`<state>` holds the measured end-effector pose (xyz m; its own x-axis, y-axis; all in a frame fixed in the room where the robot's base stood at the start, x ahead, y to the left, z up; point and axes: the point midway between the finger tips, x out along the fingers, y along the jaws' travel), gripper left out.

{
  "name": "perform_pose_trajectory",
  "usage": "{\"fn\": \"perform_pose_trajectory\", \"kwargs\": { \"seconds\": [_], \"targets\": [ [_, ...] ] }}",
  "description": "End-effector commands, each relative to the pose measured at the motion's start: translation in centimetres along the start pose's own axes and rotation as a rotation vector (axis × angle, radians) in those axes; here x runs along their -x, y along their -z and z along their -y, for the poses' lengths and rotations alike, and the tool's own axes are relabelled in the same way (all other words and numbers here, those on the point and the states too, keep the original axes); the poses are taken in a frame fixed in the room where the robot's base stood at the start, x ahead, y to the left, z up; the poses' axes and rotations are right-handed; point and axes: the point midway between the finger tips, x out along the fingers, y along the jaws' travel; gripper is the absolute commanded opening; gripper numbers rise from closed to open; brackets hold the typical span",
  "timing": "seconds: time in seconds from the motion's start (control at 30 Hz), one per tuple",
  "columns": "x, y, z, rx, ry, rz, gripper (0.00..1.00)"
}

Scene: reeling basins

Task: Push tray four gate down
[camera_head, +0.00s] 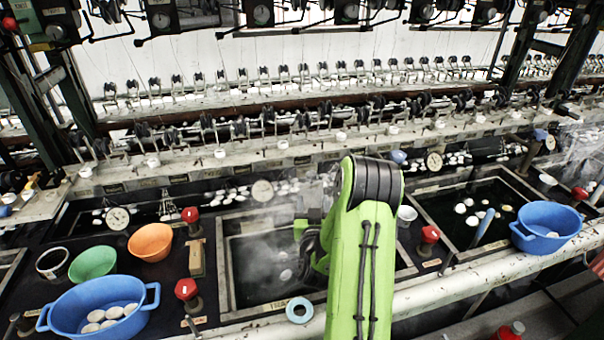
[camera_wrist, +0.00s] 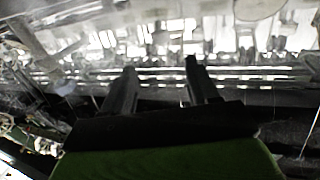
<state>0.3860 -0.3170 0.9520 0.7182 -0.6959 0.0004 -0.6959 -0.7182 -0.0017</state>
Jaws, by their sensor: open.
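My green arm crosses the middle of the head view. My gripper (camera_head: 311,240) is mostly hidden behind it, over a dark steaming basin (camera_head: 228,275). In the wrist view my gripper (camera_wrist: 160,85) shows two dark fingers spread apart with nothing between them. They point toward a blurred pale rail and machine parts. I cannot tell which part is the tray four gate. Another dark basin (camera_head: 420,215) with white cocoons lies to the right. A small wooden block (camera_head: 196,258) stands left of the middle basin.
Blue tubs with cocoons stand at the left (camera_head: 60,316) and right (camera_head: 560,228). Green (camera_head: 92,263) and orange (camera_head: 151,242) bowls stand at left. Red-capped valves (camera_head: 186,290) (camera_head: 430,234) flank the middle basin. A pale ledge (camera_head: 270,157) with guides runs behind.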

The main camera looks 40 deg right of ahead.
Motion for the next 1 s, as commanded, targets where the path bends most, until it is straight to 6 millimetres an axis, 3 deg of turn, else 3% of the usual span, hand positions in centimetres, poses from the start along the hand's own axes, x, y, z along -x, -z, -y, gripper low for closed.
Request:
{"fn": "perform_pose_trajectory", "kwargs": {
  "seconds": [0.6, 0.77, 1.0],
  "targets": [
    [-13.6, 0.3, 0.1, -0.001, 0.002, -0.001, 0.59],
    [-15.2, 0.2, 0.2, 0.001, 0.003, -0.001, 0.59],
    [-15.4, 0.2, 0.2, 0.002, 0.004, 0.0, 0.59]
  ]
}}
